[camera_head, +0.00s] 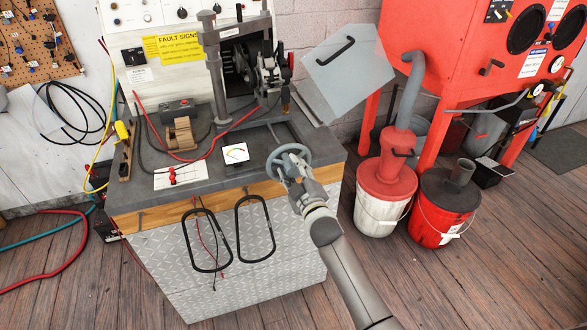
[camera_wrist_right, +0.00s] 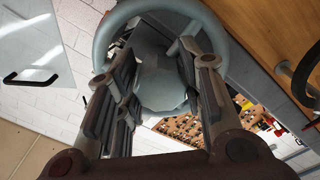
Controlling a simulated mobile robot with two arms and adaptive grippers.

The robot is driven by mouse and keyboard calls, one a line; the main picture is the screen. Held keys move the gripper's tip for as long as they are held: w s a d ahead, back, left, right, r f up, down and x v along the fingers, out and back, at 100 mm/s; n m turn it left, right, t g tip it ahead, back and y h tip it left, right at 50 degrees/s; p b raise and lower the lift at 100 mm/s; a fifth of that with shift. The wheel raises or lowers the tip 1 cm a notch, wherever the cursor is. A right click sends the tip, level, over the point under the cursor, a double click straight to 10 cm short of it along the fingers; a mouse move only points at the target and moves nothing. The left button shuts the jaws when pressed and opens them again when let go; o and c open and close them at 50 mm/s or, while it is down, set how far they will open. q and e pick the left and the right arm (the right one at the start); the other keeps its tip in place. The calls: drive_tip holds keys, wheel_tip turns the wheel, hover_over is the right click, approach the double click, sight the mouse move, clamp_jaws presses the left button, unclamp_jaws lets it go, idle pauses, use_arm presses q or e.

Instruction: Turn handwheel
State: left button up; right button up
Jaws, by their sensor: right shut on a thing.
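The grey handwheel (camera_head: 288,150) stands at the front right of the workbench, a round rim on a hub. My right gripper (camera_head: 298,178) reaches it from the front and is shut on it. In the right wrist view the handwheel's rim (camera_wrist_right: 112,30) arcs behind the fingers, and its pale rounded hub (camera_wrist_right: 162,88) lies between the two fingers of my right gripper (camera_wrist_right: 158,85). The fingers partly cover the wheel there. My left gripper is not in view.
Buckets (camera_head: 383,195) and a red cabinet (camera_head: 455,50) stand to the right.

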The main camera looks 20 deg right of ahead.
drive_tip(key=m+p, duration=0.1)
drive_tip(key=m, duration=0.4)
drive_tip(key=shift+a+f+m, duration=0.1)
drive_tip(key=shift+m, duration=0.2)
drive_tip(key=m+p, duration=0.1)
drive_tip(key=m, duration=0.3)
drive_tip(key=shift+f+m, duration=0.1)
drive_tip(key=shift+m, duration=0.3)
drive_tip(key=shift+m, duration=0.3)
drive_tip(key=o, duration=0.7)
drive_tip(key=shift+o, duration=0.2)
drive_tip(key=s, duration=1.2)
